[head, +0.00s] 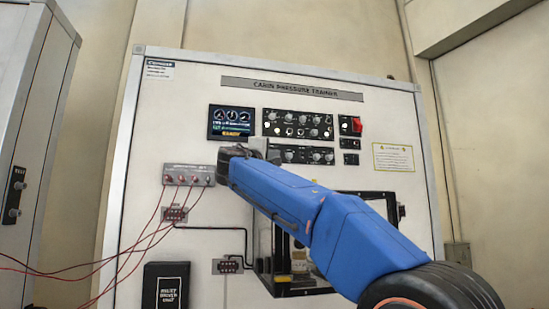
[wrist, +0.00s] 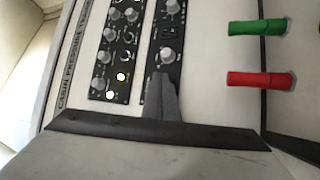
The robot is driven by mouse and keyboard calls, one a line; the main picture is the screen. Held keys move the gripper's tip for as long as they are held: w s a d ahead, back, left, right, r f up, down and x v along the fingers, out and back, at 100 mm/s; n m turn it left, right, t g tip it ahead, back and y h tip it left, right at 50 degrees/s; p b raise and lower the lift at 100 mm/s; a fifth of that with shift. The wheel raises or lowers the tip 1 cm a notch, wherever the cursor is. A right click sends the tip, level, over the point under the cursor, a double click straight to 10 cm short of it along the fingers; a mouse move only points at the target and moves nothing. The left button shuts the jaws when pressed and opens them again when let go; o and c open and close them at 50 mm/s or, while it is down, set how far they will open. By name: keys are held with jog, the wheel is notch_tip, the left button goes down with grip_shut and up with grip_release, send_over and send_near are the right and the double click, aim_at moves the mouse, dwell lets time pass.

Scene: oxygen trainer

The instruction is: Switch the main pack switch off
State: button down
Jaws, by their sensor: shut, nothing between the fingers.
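The white trainer panel (head: 165,105) carries an upper black control strip (head: 297,124) and a lower black strip (head: 300,156), both with knobs and small switches. I cannot tell which control is the main pack switch; labels are too small to read. My gripper (head: 238,152) is in front of the panel, below the display and by the left end of the lower strip. In the wrist view my gripper (wrist: 163,80) is shut and empty, its tips over the lower strip (wrist: 167,40), close to a knob (wrist: 168,56). The tips hide part of that strip; contact cannot be told.
A display (head: 231,121) sits left of the strips, a red switch cover (head: 357,125) to their right. Red cables (head: 150,235) hang from a grey connector block (head: 188,175). A dark-framed opening (head: 265,270) lies below. Green (wrist: 256,27) and red (wrist: 260,80) cylinders show in the wrist view.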

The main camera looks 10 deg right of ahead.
jog(key=shift+s+r, duration=0.1)
jog(key=shift+s, duration=0.55)
jog(key=shift+s+r, duration=0.15)
jog(key=shift+s, duration=1.1)
jog(key=shift+s+r, duration=0.15)
jog(key=shift+s, duration=1.05)
